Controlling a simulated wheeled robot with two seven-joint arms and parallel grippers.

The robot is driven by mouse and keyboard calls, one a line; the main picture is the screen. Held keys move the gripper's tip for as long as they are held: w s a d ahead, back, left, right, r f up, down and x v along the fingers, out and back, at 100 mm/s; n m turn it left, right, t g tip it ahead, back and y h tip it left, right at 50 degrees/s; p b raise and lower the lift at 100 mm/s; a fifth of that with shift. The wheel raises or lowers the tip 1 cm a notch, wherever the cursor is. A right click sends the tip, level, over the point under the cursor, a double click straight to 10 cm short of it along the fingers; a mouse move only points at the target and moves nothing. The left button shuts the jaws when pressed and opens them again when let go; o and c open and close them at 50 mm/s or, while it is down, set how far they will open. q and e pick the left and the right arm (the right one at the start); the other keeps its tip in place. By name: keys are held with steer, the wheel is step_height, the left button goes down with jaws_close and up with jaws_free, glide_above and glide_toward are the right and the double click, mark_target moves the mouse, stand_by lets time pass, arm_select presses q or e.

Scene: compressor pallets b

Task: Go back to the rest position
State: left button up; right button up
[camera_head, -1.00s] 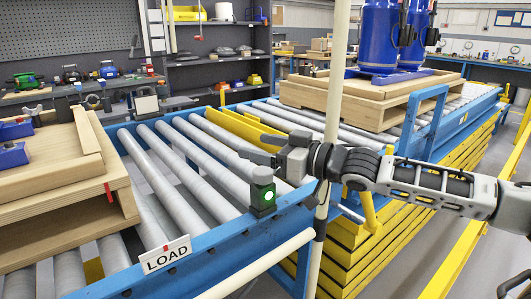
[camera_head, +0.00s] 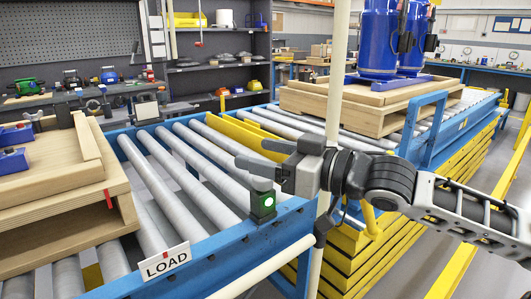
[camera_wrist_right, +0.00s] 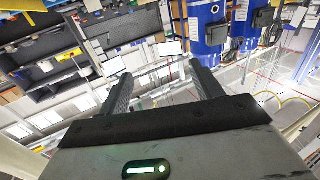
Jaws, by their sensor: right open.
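My right gripper (camera_head: 262,158) reaches in from the right in the head view, above the roller conveyor's near rail. Its two fingers are apart and nothing is between them; in the right wrist view (camera_wrist_right: 165,92) the fingers also stand apart and empty. The fingers show just above and behind a small box with a green lit button (camera_head: 263,203) on the blue rail; I cannot tell whether they touch it. My left gripper is not in view.
A blue roller conveyor (camera_head: 240,238) carries a wooden pallet (camera_head: 70,205) at left and another pallet (camera_head: 375,117) with blue compressor tanks (camera_head: 377,40) at the back. A pale upright pole (camera_head: 336,75) stands close to my right arm. A LOAD sign (camera_head: 165,262) is on the near rail.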

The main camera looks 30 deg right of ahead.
stand_by(0.3)
steer(key=s+d+f+m+g+h, duration=0.1)
steer(key=s+f+m+g+h, duration=0.15)
steer(key=f, duration=0.85)
steer(key=s+d+f+m+g+h, duration=0.1)
steer(key=s+f+g+h, duration=0.2)
steer(key=f, duration=0.9)
steer(key=s+a+f+g+h, duration=0.3)
steer(key=s+a+f+g, duration=0.5)
steer(key=s+f, duration=0.55)
steer(key=w+a+t+y+p, duration=0.1)
steer(key=w+a+t+y, duration=0.3)
steer(key=a+t, duration=0.3)
steer(key=shift+w+f+t, duration=0.2)
steer(key=shift+w+t, duration=0.45)
steer(key=shift+w, duration=0.15)
